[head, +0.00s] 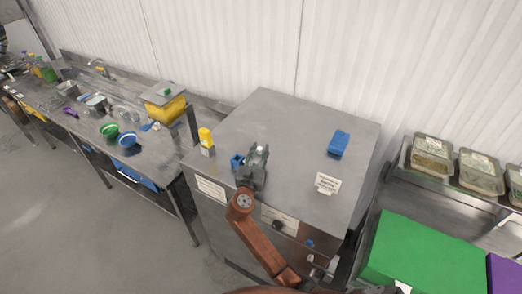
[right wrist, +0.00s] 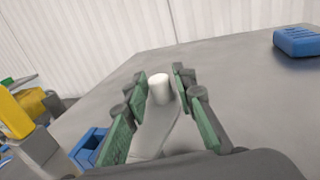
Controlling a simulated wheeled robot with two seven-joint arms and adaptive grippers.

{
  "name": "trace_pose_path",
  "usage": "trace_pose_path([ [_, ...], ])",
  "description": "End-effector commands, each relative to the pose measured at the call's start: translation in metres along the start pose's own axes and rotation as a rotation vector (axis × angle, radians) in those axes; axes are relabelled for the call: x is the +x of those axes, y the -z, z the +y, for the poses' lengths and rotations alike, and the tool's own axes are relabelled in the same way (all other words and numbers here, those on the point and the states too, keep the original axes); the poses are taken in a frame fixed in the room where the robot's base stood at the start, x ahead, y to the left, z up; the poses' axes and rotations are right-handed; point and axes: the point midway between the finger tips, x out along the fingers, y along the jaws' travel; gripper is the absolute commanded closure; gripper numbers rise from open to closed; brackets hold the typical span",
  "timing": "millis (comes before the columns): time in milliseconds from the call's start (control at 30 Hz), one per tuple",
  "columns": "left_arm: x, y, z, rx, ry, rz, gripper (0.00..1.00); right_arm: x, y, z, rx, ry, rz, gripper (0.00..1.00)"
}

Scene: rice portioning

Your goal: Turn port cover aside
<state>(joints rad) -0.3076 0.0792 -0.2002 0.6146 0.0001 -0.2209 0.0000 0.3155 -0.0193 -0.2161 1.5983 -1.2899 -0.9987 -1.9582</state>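A white upright cylinder, like a knob (right wrist: 160,88), stands on a grey tongue-shaped plate (right wrist: 155,132) in the right wrist view. The plate looks like the port cover and lies on the steel cabinet top (head: 290,120). My right gripper (head: 260,150) is low over the cabinet's front left part. In the wrist view its green-padded fingers (right wrist: 160,90) are apart, one on each side of the knob, with visible gaps. In the head view my gripper hides most of the cover. My left gripper is not in view.
A small blue open box (head: 237,162) sits just left of my gripper. A yellow-topped grey block (head: 206,140) stands at the cabinet's left edge. A blue block (head: 339,143) lies at the right. The cabinet top's back is clear. A shelf with covered trays (head: 432,154) stands right.

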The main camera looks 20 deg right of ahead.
Motion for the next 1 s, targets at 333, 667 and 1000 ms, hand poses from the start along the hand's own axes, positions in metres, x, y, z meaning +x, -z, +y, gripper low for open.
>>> trace_pose_path([
  [333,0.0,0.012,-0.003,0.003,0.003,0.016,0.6,0.001,-0.001,-0.001,0.001,0.0,-0.002,0.66],
  [667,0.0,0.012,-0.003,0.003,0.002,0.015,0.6,-0.039,0.001,-0.001,0.002,-0.001,0.001,0.66],
  [1000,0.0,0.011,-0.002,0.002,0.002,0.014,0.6,-0.103,0.001,-0.002,0.0,0.0,0.001,0.66],
])
